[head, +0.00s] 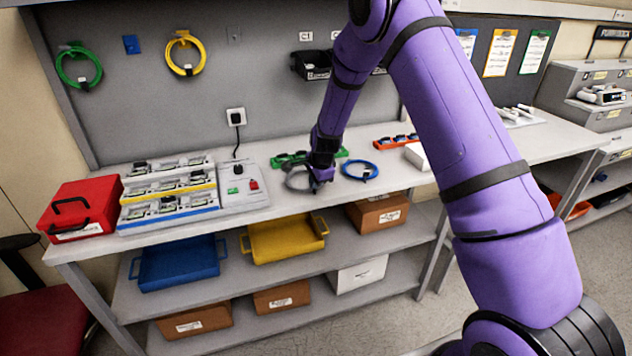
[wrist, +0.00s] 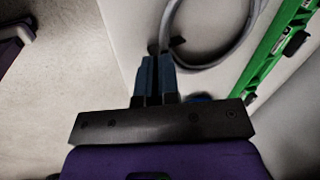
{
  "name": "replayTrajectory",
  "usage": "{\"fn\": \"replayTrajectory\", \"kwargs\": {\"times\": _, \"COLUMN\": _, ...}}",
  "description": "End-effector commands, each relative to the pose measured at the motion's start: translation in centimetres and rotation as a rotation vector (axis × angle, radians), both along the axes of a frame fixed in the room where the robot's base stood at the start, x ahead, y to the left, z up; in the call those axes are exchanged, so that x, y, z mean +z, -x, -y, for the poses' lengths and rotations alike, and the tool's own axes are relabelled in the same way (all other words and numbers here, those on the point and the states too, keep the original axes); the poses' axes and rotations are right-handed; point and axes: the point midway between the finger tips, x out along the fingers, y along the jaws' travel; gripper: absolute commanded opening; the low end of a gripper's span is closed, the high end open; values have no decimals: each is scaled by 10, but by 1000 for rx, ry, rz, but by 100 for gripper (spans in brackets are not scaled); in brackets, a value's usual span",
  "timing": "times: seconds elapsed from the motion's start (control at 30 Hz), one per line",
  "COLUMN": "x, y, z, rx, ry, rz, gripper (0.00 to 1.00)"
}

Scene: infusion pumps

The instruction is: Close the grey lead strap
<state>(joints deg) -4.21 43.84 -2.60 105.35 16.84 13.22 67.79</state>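The grey lead (head: 296,181) lies coiled on the bench near its front edge. Part of its loop (wrist: 211,62) shows in the wrist view, just beyond my fingertips and to their right. My gripper (head: 318,187) is low over the right side of the coil, at the bench top. In the wrist view my gripper's blue fingers (wrist: 157,62) are close together, with a narrow dark piece between their tips that appears to be the grey lead's strap (wrist: 178,42). A dark end of the strap sticks out to the right by the lead. The fastening itself is too dark and small to make out.
A blue coiled lead (head: 360,170) lies right of my gripper. A green rack (head: 290,159), also in the wrist view (wrist: 275,55), stands behind. An orange rack (head: 396,141) is further right. The bench's front edge is close.

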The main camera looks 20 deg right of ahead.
Motion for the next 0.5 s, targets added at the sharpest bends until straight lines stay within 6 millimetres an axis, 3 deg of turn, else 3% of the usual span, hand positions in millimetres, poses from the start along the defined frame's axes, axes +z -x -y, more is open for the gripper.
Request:
{"fn": "replayTrajectory", "kwargs": {"times": 0.27, "x": 1, "y": -2, "z": -1, "rx": 1, "ry": 7, "rz": -38, "gripper": 0}}
{"fn": "replayTrajectory", "kwargs": {"times": 0.5, "x": 1, "y": -8, "z": -2, "rx": 3, "ry": 31, "rz": -172, "gripper": 0}}
